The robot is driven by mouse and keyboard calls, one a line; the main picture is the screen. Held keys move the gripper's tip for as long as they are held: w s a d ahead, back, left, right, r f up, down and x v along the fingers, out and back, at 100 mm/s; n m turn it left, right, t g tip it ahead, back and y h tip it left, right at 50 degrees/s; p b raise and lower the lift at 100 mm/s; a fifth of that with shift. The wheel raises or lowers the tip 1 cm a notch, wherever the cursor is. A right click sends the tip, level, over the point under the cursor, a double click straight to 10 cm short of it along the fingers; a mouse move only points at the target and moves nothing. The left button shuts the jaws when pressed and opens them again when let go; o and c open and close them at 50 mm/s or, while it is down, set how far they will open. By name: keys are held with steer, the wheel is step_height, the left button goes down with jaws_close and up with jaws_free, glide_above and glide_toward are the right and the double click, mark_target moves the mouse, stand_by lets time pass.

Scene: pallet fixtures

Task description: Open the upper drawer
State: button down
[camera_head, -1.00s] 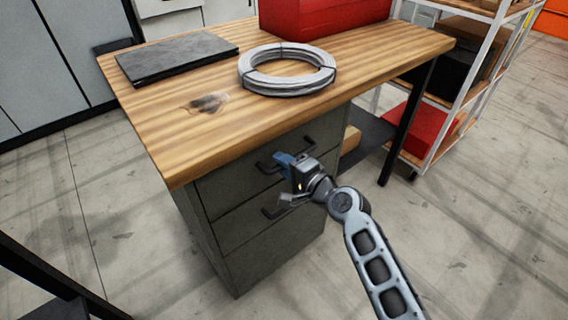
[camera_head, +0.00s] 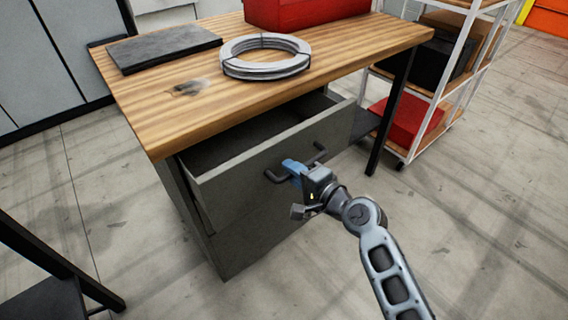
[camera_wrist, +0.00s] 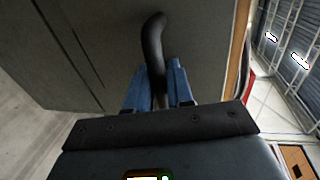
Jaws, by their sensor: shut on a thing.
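The upper drawer (camera_head: 240,172) of the grey cabinet under the wooden workbench is pulled well out, and its dark inside shows behind the front panel. Its black bar handle (camera_head: 277,177) is on the front panel. My gripper (camera_head: 293,168), with blue fingers, is shut on this handle. In the wrist view the handle (camera_wrist: 153,45) runs down between the two blue fingers of my gripper (camera_wrist: 158,85). The lower drawer front is partly hidden below the open drawer, and its handle is not visible.
The workbench top (camera_head: 150,105) carries a coil of cable (camera_head: 265,68), a dark flat slab (camera_head: 165,48) and a red box (camera_head: 300,12). A shelf rack with a red bin (camera_head: 408,118) stands at the right. The floor in front is clear.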

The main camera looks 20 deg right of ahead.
steer(key=f+b+v, duration=0.1)
steer(key=f+v, duration=0.1)
steer(key=v, duration=1.1)
steer(key=shift+s+f, duration=0.35)
steer(key=shift+f, duration=0.05)
steer(key=shift+d, duration=0.15)
steer(key=c, duration=1.2)
jaws_free()
steer(key=shift+b+v, duration=0.6)
steer(key=shift+v, duration=3.3)
